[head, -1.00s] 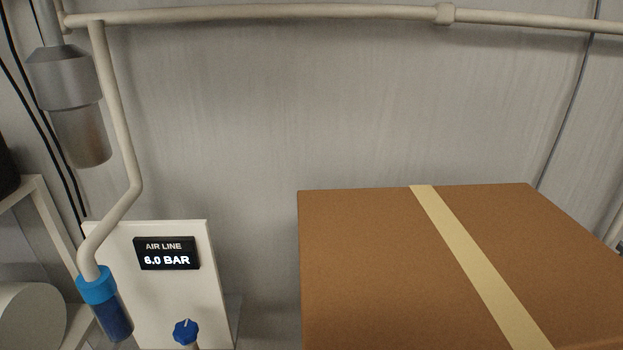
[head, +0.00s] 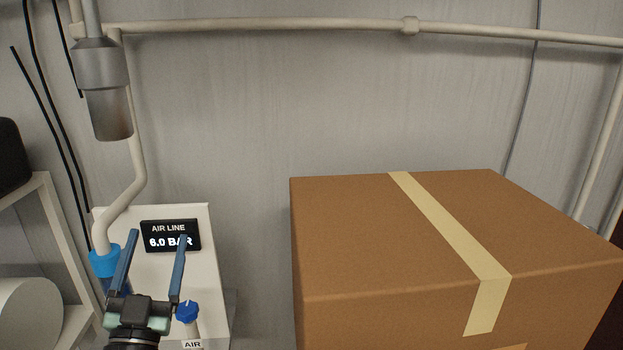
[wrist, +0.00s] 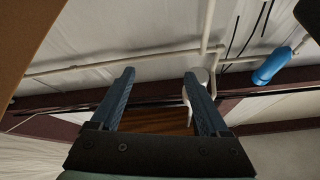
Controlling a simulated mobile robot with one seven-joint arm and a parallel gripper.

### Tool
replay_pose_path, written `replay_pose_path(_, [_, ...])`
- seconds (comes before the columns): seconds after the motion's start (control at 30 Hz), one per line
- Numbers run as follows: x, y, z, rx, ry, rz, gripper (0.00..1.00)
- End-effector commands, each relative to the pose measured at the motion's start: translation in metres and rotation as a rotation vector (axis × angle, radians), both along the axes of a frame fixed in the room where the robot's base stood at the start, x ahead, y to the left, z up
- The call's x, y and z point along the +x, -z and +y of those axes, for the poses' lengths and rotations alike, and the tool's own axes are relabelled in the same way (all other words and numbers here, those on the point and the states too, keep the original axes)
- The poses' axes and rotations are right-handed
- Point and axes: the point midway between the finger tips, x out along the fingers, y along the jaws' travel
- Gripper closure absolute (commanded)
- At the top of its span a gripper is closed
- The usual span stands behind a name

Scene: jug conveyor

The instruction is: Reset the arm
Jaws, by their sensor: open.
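My gripper (head: 152,246) is in the lower left of the head view, in front of the white air line panel. Its two blue fingers are spread apart and point up, with nothing between them. In the wrist view the open fingers (wrist: 161,82) also show an empty gap. Most of my arm is out of the head view.
A large taped cardboard box (head: 400,240) stands at the right. The white panel (head: 215,285) has a display (head: 171,229) reading 6.0 BAR and a blue knob (head: 187,311). Pipes (head: 250,25) and a metal cylinder (head: 108,95) are on the wall.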

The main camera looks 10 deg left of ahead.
Motion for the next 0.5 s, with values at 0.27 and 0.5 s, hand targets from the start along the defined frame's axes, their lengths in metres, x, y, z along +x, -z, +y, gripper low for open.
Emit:
replay_pose_path(0.27, [-0.024, -0.147, -0.134, -0.093, 0.038, -0.269, 0.21])
replay_pose_path(0.5, [-0.102, -0.203, -0.240, -0.191, 0.213, -0.325, 0.21])
